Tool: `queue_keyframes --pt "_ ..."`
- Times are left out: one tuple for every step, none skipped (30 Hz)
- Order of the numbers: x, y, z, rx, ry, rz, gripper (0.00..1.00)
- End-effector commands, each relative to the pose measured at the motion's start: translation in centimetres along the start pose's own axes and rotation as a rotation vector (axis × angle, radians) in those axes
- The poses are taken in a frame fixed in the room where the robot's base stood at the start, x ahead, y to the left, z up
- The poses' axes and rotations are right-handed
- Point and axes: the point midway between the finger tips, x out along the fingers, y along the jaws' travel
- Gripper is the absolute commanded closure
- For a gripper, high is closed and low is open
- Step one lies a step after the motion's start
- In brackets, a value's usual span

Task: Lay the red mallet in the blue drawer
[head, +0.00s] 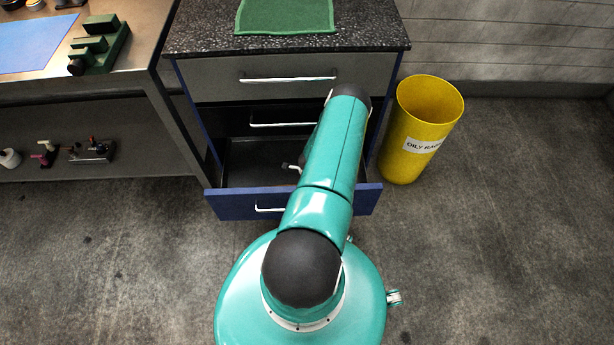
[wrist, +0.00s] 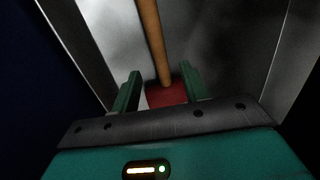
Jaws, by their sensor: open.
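The blue drawer (head: 235,206) is pulled open at the bottom of the cabinet in the head view. My arm reaches over it and hides part of its inside. In the wrist view my gripper (wrist: 160,92) is open, with its two green fingers on either side of the red head of the mallet (wrist: 166,95). The mallet's wooden handle (wrist: 152,40) runs away from the fingers across a grey metal floor between raised side walls, which looks like the drawer's inside. The mallet does not show in the head view. My gripper is hidden there behind the arm.
The cabinet's upper drawer (head: 215,80) is shut, with a green cloth (head: 285,15) on the dark countertop. A yellow bin (head: 412,150) stands close on the right. A workbench (head: 150,50) with a green tool (head: 100,45) is on the left. The floor around is clear.

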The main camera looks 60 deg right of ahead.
Motion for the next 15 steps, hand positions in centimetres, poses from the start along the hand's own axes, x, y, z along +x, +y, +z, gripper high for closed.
queue_keyframes --pt "-1.1 -0.1 -0.1 0.001 0.000 -0.001 0.55" --pt "-1.7 -0.1 -0.1 0.001 0.000 -0.001 0.55" --pt "-2.5 -0.1 -0.1 0.000 0.000 0.000 0.55" --pt "-3.0 -0.1 -0.1 0.000 0.000 -0.001 0.55" --pt "-3.4 -0.1 0.0 0.000 0.000 0.000 0.55" --pt "-4.0 -0.1 -0.1 -0.001 0.001 -0.001 0.55" --pt "-4.3 -0.1 0.0 -0.001 0.001 0.000 0.55" --pt "-4.6 0.0 0.0 0.000 0.001 0.000 0.55" --pt "-5.0 -0.1 -0.1 0.000 0.001 0.000 0.55" --pt "-5.2 0.0 0.0 0.000 0.001 0.000 0.55" --pt "-5.3 0.0 0.0 0.000 0.000 0.001 0.55" --pt "-5.5 0.0 0.0 0.000 0.000 0.001 0.55" --pt "-5.5 0.0 0.0 0.000 0.000 0.001 0.55" --pt "-5.6 0.0 0.0 0.000 0.000 0.000 0.55" --pt "-5.6 0.0 0.0 0.000 0.000 0.000 0.55"
